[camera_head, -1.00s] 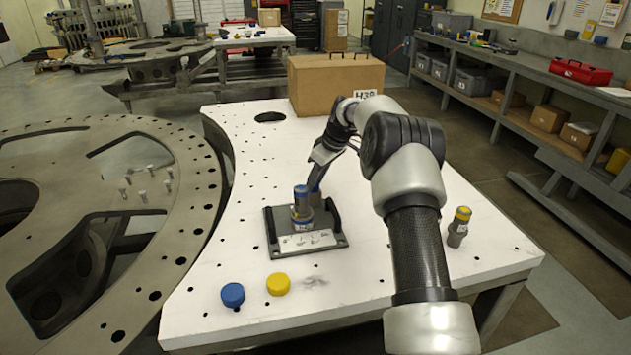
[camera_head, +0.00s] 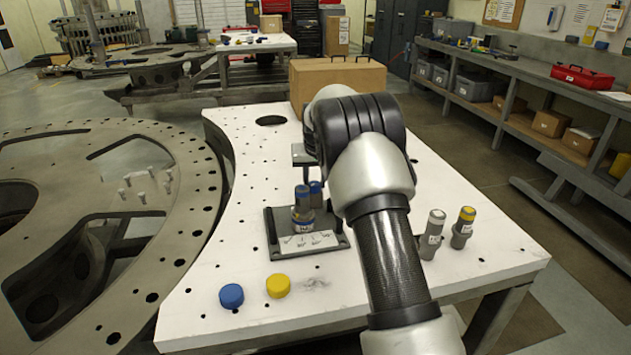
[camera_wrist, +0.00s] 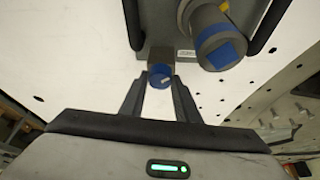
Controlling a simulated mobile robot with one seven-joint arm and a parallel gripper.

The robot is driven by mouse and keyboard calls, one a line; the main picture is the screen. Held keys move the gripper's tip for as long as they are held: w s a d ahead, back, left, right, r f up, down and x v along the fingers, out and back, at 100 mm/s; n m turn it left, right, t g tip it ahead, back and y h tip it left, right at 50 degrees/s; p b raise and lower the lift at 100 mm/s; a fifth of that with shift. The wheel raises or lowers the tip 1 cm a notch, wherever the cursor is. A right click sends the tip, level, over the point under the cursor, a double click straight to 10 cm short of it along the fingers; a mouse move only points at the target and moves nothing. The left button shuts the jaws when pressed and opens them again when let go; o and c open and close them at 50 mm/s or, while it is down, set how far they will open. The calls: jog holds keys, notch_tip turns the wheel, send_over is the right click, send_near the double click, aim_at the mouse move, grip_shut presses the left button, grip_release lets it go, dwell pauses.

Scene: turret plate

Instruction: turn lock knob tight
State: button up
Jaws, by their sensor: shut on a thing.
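The lock knob (camera_wrist: 160,72) is a small blue-capped knob on a grey block beside the fixture's large cylinder. My gripper (camera_wrist: 159,80) has its two dark fingers on either side of the knob, closed on it. In the head view the knob (camera_head: 316,188) is a blue piece just right of the upright cylinder, partly hidden by my arm. The grey cylinder (camera_head: 302,217) with blue markings stands in the dark fixture plate (camera_head: 279,245); in the wrist view its blue-marked end (camera_wrist: 218,45) is right of the knob. My gripper is mostly hidden in the head view.
A blue cap (camera_head: 231,296) and a yellow cap (camera_head: 278,286) lie at the white table's front. A grey-topped cylinder (camera_head: 431,235) and a yellow-topped cylinder (camera_head: 463,228) stand on the right. A cardboard box (camera_head: 365,78) is at the back. Dark handles flank the fixture.

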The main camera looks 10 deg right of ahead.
jog(key=m, duration=0.2)
jog(key=m+h+p, duration=0.1)
jog(key=m, duration=0.1)
jog(key=shift+w+a+g+h, duration=0.1)
jog(key=shift+a+g+h, duration=0.1)
jog(key=shift+g+h, duration=0.1)
jog(key=shift+m+g+h+p, duration=0.4)
jog(key=shift+m+h+p, duration=0.15)
jog(key=shift+m, duration=1.05)
jog(key=o, duration=1)
jog(key=shift+o, duration=0.2)
jog(key=v, duration=1.7)
jog(key=shift+r, duration=0.2)
